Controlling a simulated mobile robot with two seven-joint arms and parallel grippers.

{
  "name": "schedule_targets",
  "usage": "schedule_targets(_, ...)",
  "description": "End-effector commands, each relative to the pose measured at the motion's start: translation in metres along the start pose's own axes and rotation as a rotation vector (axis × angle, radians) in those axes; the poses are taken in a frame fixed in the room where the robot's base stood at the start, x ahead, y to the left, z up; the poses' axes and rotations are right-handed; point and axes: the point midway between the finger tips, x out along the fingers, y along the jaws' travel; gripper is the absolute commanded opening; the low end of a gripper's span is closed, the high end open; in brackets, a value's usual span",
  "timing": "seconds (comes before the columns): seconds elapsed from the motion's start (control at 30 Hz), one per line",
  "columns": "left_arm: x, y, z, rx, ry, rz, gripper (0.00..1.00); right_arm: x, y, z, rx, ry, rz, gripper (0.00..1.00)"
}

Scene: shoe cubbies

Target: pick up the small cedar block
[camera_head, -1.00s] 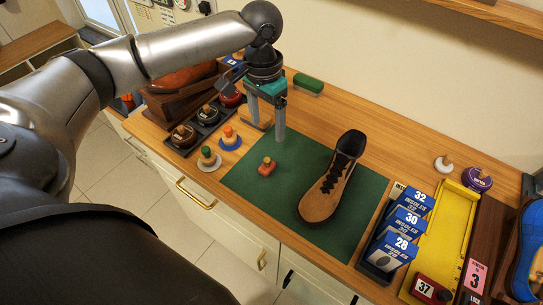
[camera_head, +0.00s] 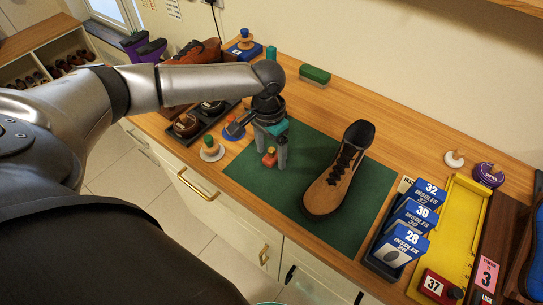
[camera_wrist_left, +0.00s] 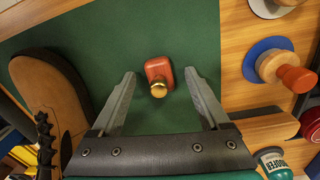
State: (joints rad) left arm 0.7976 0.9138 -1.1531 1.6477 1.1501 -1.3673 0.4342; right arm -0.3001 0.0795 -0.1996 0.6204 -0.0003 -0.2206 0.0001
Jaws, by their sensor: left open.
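The small cedar block (camera_head: 269,159) is a reddish block with a brass knob on top, sitting on the green mat (camera_head: 240,185). My left gripper (camera_head: 273,156) is over it, pointing down, with the fingers apart. In the left wrist view the block (camera_wrist_left: 157,71) shows between the two open fingertips (camera_wrist_left: 160,76), apart from both. The near finger hides part of the mat in the head view. I cannot tell the exact height of the fingertips over the mat. My right gripper is not seen.
A tan shoe (camera_head: 338,170) stands on the mat to the right. Knobbed discs, one green-topped (camera_head: 211,150), stand left of the mat. A wooden piece (camera_wrist_left: 262,131) lies near one finger in the wrist view. Insole boxes (camera_head: 408,225) stand at the right.

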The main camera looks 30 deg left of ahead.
Motion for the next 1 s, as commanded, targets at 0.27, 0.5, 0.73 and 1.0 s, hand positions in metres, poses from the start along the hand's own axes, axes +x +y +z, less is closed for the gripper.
schedule_targets(0.27,-0.0003,0.0002,-0.0001,0.0,0.0,0.0,0.69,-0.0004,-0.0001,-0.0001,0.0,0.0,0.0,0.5)
schedule_targets(0.5,-0.0004,0.0003,-0.0001,0.0,0.0,0.0,0.42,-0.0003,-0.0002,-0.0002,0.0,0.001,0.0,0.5)
schedule_targets(0.73,-0.0004,0.0003,-0.0001,0.0,0.0,0.0,0.16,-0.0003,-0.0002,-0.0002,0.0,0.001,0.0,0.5)
schedule_targets(1.0,-0.0004,0.0003,-0.0001,0.0,0.0,0.0,0.0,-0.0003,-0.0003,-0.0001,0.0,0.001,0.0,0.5)
